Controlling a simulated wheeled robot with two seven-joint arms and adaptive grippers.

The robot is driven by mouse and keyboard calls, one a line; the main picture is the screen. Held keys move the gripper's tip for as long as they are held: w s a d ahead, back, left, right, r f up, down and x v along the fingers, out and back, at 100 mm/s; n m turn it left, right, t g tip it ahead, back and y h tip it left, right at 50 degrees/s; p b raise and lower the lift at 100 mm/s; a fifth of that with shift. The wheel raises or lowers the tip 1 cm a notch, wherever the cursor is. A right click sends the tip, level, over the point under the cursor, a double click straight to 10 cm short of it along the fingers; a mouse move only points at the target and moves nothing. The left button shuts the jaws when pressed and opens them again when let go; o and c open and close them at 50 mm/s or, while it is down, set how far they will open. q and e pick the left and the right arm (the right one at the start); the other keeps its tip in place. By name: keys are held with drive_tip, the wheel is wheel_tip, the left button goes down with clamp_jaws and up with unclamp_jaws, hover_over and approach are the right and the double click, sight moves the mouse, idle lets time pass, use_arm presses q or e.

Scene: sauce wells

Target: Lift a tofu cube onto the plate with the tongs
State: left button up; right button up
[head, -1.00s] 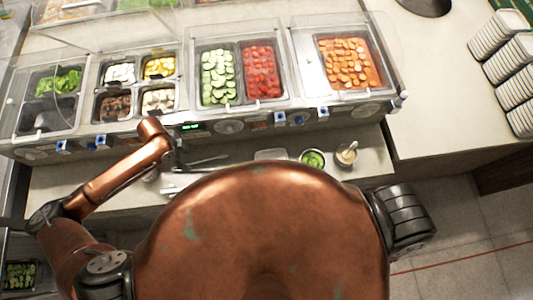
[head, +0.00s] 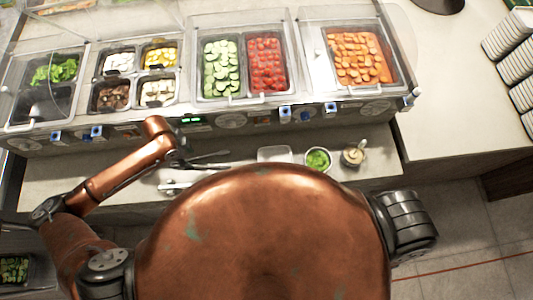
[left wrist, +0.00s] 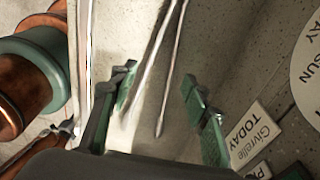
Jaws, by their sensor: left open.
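My left gripper (head: 180,158) is low over the front counter, beside long metal utensils. In the left wrist view its green-padded fingers (left wrist: 160,88) are apart, with the long thin metal arms of what look like the tongs (left wrist: 171,75) running between and beyond them. I cannot tell whether a finger touches them. In the head view a metal utensil, probably the tongs (head: 207,156), lies by the gripper. Pale pieces that may be tofu cubes (head: 158,91) fill a small well. A small pale rectangular dish, perhaps the plate (head: 274,154), is on the counter. My right gripper is not seen.
Wells of cucumber (head: 220,68), tomato (head: 267,65) and orange pieces (head: 358,60) stand behind the counter under clear guards. A bowl of green food (head: 318,159) and a small sauce cup (head: 353,155) sit right of the dish. Stacked white dishes (head: 508,38) are far right.

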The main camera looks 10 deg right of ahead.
sight(196, 163)
use_arm(q)
drive_tip(key=shift+d+f, duration=0.15)
drive_tip(key=shift+f, duration=0.95)
drive_tip(key=shift+d+f, duration=0.1)
drive_tip(key=shift+f, duration=0.95)
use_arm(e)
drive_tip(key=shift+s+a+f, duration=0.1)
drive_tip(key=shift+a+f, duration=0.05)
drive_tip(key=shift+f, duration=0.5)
use_arm(q)
drive_tip(key=shift+c, duration=0.7)
drive_tip(key=c, duration=0.5)
drive_tip(key=shift+c, duration=0.2)
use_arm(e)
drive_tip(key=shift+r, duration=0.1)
use_arm(q)
wheel_tip(196, 163, up, 12)
drive_tip(key=p, duration=1.2)
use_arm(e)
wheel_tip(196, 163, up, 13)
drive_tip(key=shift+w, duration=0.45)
